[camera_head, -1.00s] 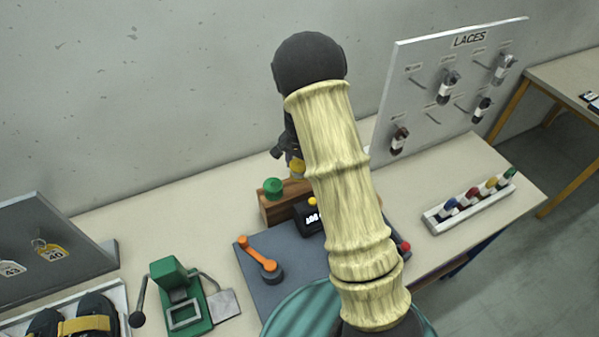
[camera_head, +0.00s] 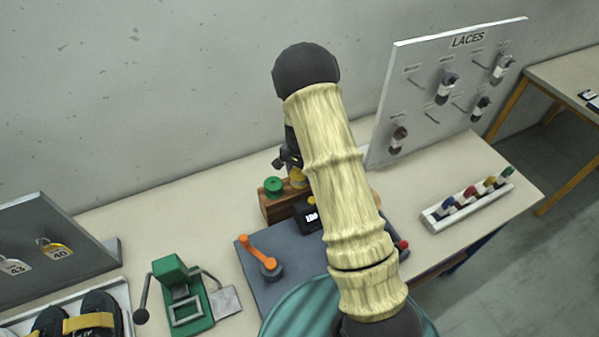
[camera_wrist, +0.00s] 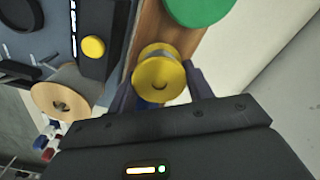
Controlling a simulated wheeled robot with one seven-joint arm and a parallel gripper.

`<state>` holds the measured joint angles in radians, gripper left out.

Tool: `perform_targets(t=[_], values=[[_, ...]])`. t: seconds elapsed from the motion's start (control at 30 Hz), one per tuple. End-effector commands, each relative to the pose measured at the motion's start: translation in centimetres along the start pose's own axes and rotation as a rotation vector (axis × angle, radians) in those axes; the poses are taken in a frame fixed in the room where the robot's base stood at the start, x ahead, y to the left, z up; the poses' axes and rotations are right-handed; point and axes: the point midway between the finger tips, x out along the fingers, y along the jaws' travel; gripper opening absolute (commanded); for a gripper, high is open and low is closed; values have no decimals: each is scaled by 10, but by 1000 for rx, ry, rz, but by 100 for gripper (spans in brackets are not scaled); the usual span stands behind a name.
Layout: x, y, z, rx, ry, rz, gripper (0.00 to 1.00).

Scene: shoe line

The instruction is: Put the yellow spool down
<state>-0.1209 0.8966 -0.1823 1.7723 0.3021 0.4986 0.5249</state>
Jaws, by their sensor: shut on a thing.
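The yellow spool (camera_wrist: 159,78) is between the two fingers of my gripper (camera_wrist: 160,88) in the wrist view, and the gripper is shut on it. It is over or at the wooden block (camera_wrist: 147,27), beside the green spool (camera_wrist: 199,8); I cannot tell if it touches the wood. In the head view, the yellow spool (camera_head: 297,177) shows partly behind my arm, just right of the green spool (camera_head: 273,186) on the wooden block (camera_head: 277,207). My arm hides most of the gripper there.
A dark machine plate with an orange lever (camera_head: 258,253) and a small display (camera_head: 309,217) lies in front of the block. A green press (camera_head: 180,295) is at left.

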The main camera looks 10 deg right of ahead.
Motion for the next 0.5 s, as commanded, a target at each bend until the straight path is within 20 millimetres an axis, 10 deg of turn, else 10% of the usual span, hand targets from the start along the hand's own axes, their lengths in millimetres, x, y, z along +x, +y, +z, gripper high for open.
perform_targets(t=[0.07, 0.1, 0.2, 0.5], values=[[3, 0, 0, 0, 0, 0, 18], [3, 0, 0, 0, 0, 0, 53], [2, 0, 0, 0, 0, 0, 73], [2, 1, -1, 2, 0, 1, 73]])
